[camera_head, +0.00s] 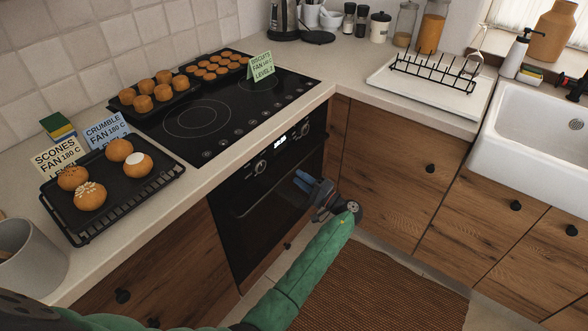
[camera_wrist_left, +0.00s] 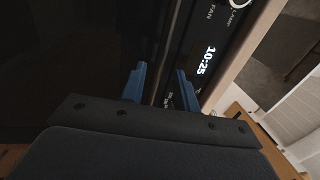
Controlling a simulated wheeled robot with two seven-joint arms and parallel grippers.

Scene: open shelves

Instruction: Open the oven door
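The black oven (camera_head: 270,185) is built in under the counter, and its door (camera_head: 248,228) looks shut. A thin handle (camera_head: 262,196) runs across the top of the door, below the knobs and lit display (camera_head: 280,141). My left gripper (camera_head: 307,182) is at the right part of the door's upper edge. In the left wrist view, its blue fingers (camera_wrist_left: 160,84) are apart, with a thin pale edge, possibly the handle, showing between them. I cannot tell whether they touch it. The oven's display (camera_wrist_left: 207,61) reads 10:25 there. My right gripper is in neither view.
Wooden drawers and cupboards (camera_head: 390,180) stand right of the oven, below a white sink (camera_head: 535,140). A brown rug (camera_head: 385,280) lies on the floor in front. Buns on trays (camera_head: 175,170) and a black hob (camera_head: 225,110) are on the counter above.

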